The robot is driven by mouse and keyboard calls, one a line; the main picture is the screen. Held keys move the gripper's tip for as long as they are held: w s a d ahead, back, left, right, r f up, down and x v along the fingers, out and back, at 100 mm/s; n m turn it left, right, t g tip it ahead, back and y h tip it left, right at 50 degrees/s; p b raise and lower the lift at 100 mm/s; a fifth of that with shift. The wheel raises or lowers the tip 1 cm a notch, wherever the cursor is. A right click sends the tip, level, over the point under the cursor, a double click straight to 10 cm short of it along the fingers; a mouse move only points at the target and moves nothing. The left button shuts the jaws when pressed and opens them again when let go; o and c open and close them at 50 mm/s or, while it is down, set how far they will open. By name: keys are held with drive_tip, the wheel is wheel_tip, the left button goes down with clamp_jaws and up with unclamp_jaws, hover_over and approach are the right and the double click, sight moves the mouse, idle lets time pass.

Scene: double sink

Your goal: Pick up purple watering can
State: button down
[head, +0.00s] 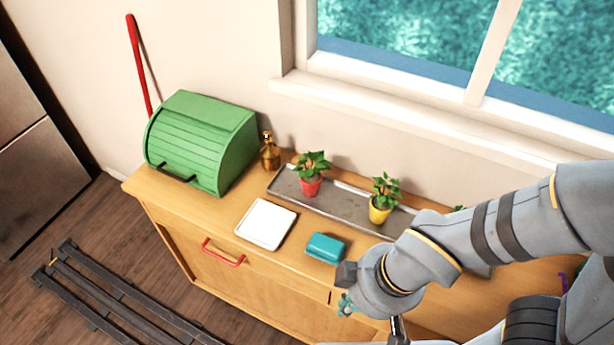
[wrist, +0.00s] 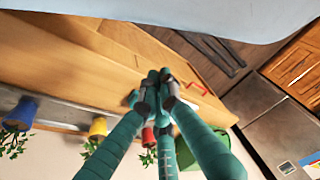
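A small purple piece (head: 563,282) shows at the right end of the counter in the head view, mostly hidden by my arm. It may be part of the watering can; its full shape cannot be seen. My gripper (head: 346,304) is in front of the counter's front edge, left of the purple piece and well apart from it. In the wrist view the teal fingers of my gripper (wrist: 151,88) come together at their tips with nothing seen between them. No purple thing shows in the wrist view.
The wooden counter holds a green bread box (head: 203,141), a gold soap bottle (head: 270,154), a white tray (head: 266,223) and a teal block (head: 326,247). A red pot (head: 311,187) and a yellow pot (head: 380,212) stand on a grey strip. A blue pot (wrist: 22,112) shows in the wrist view.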

unclamp_jaws()
idle(1.5)
